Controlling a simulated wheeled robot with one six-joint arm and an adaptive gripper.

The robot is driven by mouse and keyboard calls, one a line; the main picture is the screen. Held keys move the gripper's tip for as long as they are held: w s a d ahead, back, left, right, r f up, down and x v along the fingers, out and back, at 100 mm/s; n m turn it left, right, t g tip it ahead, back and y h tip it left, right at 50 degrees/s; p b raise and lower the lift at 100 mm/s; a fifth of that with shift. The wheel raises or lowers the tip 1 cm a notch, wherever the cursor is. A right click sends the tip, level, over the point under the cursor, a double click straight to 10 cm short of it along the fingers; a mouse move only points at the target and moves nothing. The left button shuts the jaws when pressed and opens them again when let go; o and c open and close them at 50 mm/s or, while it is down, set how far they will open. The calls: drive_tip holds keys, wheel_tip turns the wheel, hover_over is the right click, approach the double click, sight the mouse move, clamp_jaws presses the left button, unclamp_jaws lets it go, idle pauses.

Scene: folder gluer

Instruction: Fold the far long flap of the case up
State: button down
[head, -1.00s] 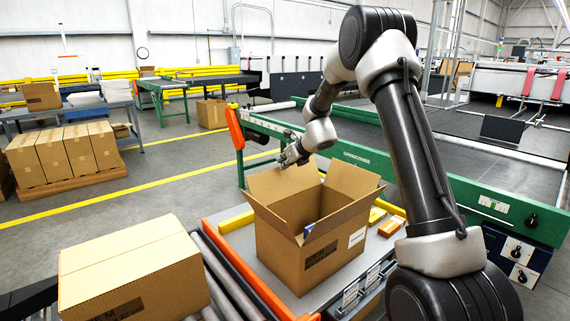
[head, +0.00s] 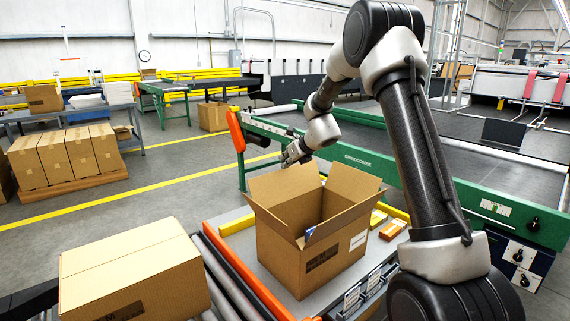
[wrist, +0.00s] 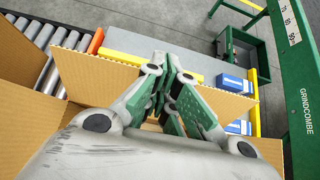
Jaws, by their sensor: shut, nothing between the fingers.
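The open brown case (head: 290,262) stands upright on the grey table, with its flaps spread and its inside exposed. Its far long flap (head: 280,186) slants up and outward at the back left; in the wrist view the flap (wrist: 85,72) spans the picture behind my fingers. Another flap (head: 353,181) rises at the back right. My gripper (head: 290,161) is at the top edge of the far flap. In the wrist view my gripper (wrist: 171,68) is shut and empty, its fingertips reaching past that edge. Whether they touch the cardboard I cannot tell.
A closed carton (head: 135,270) sits on the roller conveyor (head: 228,280) at left. A green machine rail (head: 420,180) runs behind the case at right. Blue-and-white packs (wrist: 234,84) lie beyond the flap. An orange post (head: 236,132) stands near my gripper.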

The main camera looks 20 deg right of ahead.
drive_tip(key=v, duration=1.1)
drive_tip(key=shift+s, duration=0.1)
